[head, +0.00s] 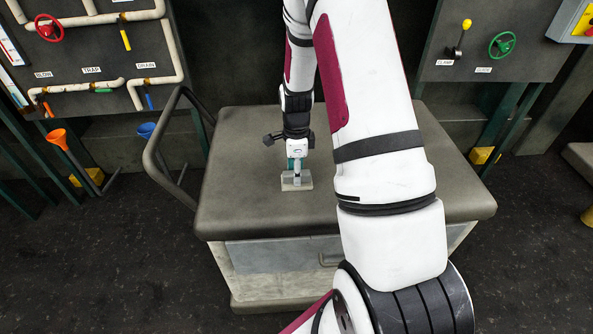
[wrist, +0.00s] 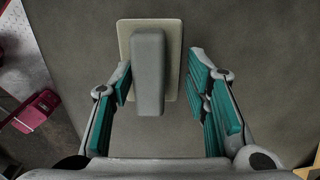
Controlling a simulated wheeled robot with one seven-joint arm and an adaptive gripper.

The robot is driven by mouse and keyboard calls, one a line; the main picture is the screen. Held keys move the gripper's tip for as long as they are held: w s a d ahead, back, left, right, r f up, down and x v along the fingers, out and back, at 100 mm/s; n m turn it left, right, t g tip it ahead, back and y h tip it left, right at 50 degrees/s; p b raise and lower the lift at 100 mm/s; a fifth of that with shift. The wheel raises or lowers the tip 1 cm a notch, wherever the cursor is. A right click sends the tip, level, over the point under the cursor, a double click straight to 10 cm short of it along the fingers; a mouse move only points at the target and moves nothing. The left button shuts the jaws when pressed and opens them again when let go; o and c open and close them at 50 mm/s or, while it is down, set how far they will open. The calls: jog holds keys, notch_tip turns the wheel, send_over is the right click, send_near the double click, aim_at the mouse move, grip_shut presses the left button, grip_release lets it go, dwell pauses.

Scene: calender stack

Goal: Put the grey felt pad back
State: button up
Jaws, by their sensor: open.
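The grey felt pad (head: 305,184) sits on the top of the grey cart (head: 250,200), with a pale flat base and a raised grey block as its handle. In the wrist view the pad's pale base (wrist: 172,60) lies under the upright grey handle (wrist: 149,70). My gripper (wrist: 162,82) is open, its teal-padded fingers on either side of the handle. The left finger is close to the handle and a wider gap shows on the right. In the head view my gripper (head: 297,172) is just over the pad and partly hides it.
The cart top is otherwise bare. A tubular handle (head: 150,160) rises at the cart's left. My arm hides part of the cart's right side.

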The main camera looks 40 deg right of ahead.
jog(key=s+a+r+n+t, duration=0.1)
jog(key=a+r+n, duration=0.2)
jog(key=r, duration=0.7)
jog(key=s+a+r+n, duration=0.2)
jog(key=a+r+n, duration=0.1)
jog(key=r, duration=0.8)
jog(key=s+a+r+n+t, duration=0.1)
jog(key=s+a+r+n, duration=0.4)
jog(key=s+a+n, duration=0.2)
jog(key=s+a+r+n+t, duration=0.2)
jog(key=s+a+r+n, duration=0.2)
jog(key=s+n, duration=0.7)
jog(key=s+a, duration=0.1)
jog(key=a, duration=0.1)
jog(key=shift+s+a+r+n, duration=0.2)
jog(key=shift+a+r+n, duration=0.15)
jog(key=shift+r+n, duration=0.05)
